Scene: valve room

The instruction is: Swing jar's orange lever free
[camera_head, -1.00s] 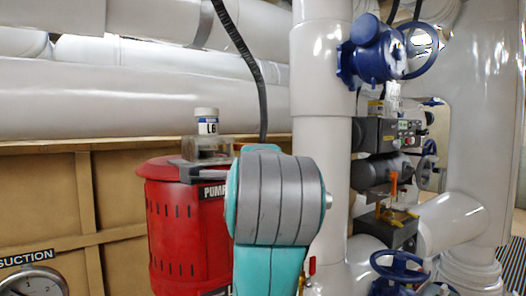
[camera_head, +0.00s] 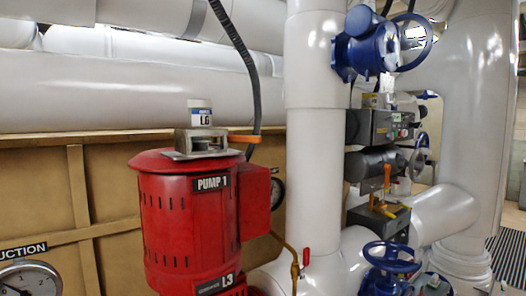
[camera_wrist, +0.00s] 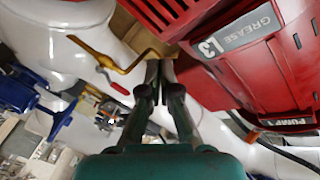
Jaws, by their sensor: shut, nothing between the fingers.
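The white jar (camera_head: 200,113), labelled L6, stands upright in a grey metal clamp (camera_head: 188,144) on top of the red pump (camera_head: 185,215). The orange lever (camera_head: 244,139) sticks out to the right from the clamp, about level, with nothing touching it. My gripper (camera_wrist: 157,65) shows only in the wrist view, with its fingers together and nothing held. It is beside the red pump body, near a bent brass pipe.
A brass pipe (camera_wrist: 110,62) with a red-handled tap (camera_wrist: 120,89) is close to my fingers. Blue valve wheels (camera_head: 389,256) and a thick white pipe (camera_head: 314,180) stand right of the pump. A black hose (camera_head: 238,48) hangs behind the jar.

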